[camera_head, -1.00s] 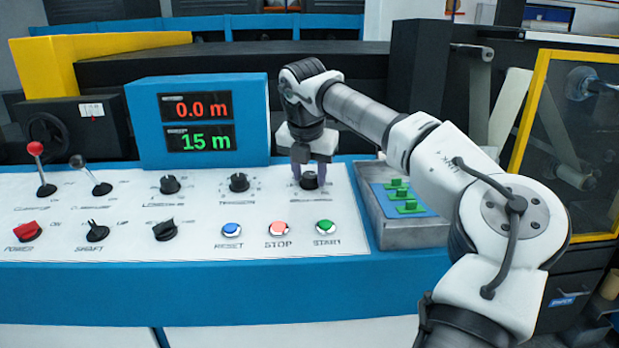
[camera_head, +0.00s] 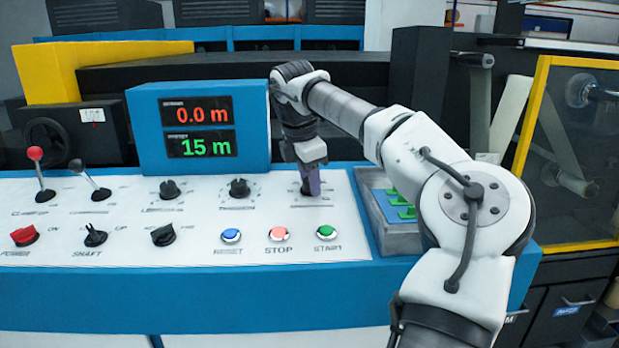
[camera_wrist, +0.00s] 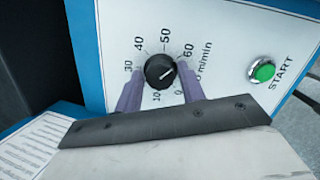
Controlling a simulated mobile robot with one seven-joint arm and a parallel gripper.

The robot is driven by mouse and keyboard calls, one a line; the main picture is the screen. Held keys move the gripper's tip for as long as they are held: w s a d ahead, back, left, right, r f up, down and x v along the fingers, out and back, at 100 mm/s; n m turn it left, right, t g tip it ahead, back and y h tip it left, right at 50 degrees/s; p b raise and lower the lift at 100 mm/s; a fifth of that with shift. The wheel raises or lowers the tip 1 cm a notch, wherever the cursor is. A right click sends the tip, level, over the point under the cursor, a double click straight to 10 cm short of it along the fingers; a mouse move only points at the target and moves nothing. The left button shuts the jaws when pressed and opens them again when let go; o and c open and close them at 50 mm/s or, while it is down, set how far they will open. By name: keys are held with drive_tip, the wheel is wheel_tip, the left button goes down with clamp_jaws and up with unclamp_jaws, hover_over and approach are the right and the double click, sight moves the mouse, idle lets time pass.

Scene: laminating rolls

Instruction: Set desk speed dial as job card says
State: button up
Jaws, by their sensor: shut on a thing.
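The speed dial (camera_wrist: 160,70) is a round black knob in the wrist view, ringed by printed numbers up to 60 and marked m/min. A pale mark on it points to the right, roughly towards 60; I cannot tell its exact setting. My gripper (camera_wrist: 161,90) is shut on the dial, with one purple finger on each side. In the head view my gripper (camera_head: 309,189) reaches down over the dial's place at the right of the white panel and mostly hides the dial. A sheet with small print (camera_wrist: 38,150) lies at the lower left of the wrist view, unreadable.
The START button (camera_head: 326,233), STOP button (camera_head: 277,233) and RESET button (camera_head: 231,235) sit in front of the dial. Two similar knobs stand to its left. A display (camera_head: 198,125) reads 0.0 m and 15 m. A grey tray (camera_head: 395,240) with green pieces lies to the right.

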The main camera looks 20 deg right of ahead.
drive_tip(key=shift+m, duration=0.4)
drive_tip(key=o, duration=0.8)
drive_tip(key=shift+c, duration=0.2)
drive_tip(key=shift+r, duration=0.1)
drive_tip(key=p+v, duration=0.2)
drive_tip(key=v, duration=1.1)
drive_tip(key=shift+r, duration=0.35)
drive_tip(key=shift+a, duration=0.1)
